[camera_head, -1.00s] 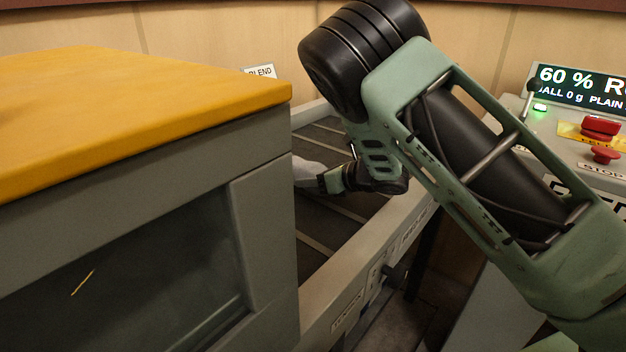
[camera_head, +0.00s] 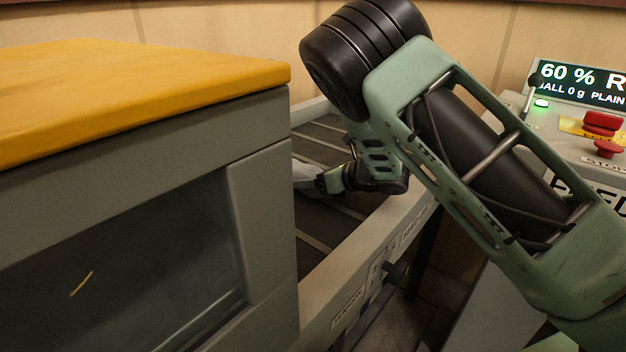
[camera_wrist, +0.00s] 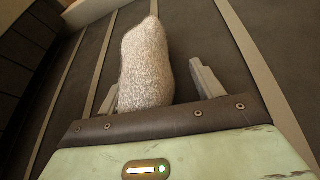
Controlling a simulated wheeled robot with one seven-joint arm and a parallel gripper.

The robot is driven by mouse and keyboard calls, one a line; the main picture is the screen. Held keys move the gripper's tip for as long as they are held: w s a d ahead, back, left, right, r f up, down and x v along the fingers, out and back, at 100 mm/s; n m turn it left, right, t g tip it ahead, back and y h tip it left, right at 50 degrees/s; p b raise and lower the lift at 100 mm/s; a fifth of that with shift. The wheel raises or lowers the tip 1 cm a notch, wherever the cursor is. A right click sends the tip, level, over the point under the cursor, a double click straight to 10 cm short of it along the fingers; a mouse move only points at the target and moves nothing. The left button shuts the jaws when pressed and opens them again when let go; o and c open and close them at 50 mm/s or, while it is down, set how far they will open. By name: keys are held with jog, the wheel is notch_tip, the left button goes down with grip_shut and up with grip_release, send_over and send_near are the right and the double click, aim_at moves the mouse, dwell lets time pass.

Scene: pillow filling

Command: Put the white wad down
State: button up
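The white wad (camera_wrist: 147,65) is a pale, speckled, elongated lump in the wrist view, over the dark slatted belt (camera_wrist: 245,80). It lies between the fingers of my gripper (camera_wrist: 157,82), close to the left finger and partly covering it. A gap shows between the wad and the right finger, so the gripper looks open around it. In the head view the wad (camera_head: 304,174) shows only partly, at the fingertips beside the grey cabinet's edge. Whether its underside touches the belt is hidden.
A grey cabinet (camera_head: 262,225) with a yellow top (camera_head: 150,95) and a dark window stands left, hiding part of the belt. The belt's pale side rail (camera_head: 345,290) runs in front. A control panel with red buttons (camera_head: 605,148) stands right.

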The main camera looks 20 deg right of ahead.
jog(key=shift+r, duration=0.1)
jog(key=shift+r+p, duration=0.3)
jog(key=shift+p, duration=0.1)
jog(key=v, duration=1.2)
jog(key=shift+r, duration=0.25)
dwell(2.8)
